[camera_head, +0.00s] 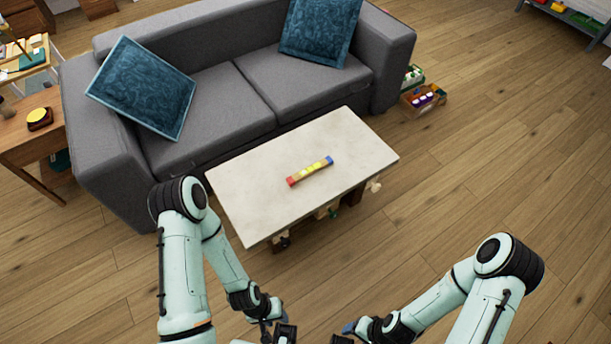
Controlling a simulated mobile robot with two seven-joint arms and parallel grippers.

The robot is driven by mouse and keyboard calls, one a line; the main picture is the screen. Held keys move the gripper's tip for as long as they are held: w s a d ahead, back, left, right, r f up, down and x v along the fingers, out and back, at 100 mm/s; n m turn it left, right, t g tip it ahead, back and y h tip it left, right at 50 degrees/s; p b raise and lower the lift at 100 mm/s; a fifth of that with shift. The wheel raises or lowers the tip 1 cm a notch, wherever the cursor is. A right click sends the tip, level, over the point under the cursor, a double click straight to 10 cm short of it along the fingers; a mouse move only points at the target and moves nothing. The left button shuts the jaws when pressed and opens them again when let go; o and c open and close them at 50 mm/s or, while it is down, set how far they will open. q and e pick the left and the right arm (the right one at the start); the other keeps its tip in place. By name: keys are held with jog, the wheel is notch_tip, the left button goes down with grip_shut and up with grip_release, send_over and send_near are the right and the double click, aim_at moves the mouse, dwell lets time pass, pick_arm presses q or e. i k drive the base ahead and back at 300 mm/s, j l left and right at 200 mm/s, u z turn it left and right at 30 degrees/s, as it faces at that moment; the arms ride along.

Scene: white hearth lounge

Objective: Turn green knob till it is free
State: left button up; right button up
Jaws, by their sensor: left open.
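A small dark green knob (334,213) shows at the front side of the low table (240,190), just under the tabletop edge. It is small and partly shaded. A dark knob-like piece (285,241) is to its left and a pale one (375,186) to its right. My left gripper (276,332) is open at the bottom edge, in front of the table and well apart from the knob. My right gripper (346,333) is at the bottom edge, partly cut off; its jaws cannot be made out.
A bar of red, yellow and blue pieces (311,171) lies on the tabletop. A grey sofa (210,86) with two blue cushions stands behind the table. A wooden side table (25,140) is at the left. The wooden floor at the right (480,160) is clear.

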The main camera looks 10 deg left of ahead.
aim_at(334, 215)
jog(key=l+u, duration=0.15)
jog(key=u, duration=0.3)
jog(key=i+l+u, duration=0.1)
jog(key=u, duration=0.35)
jog(key=l+u, duration=0.25)
jog(key=u, duration=0.2)
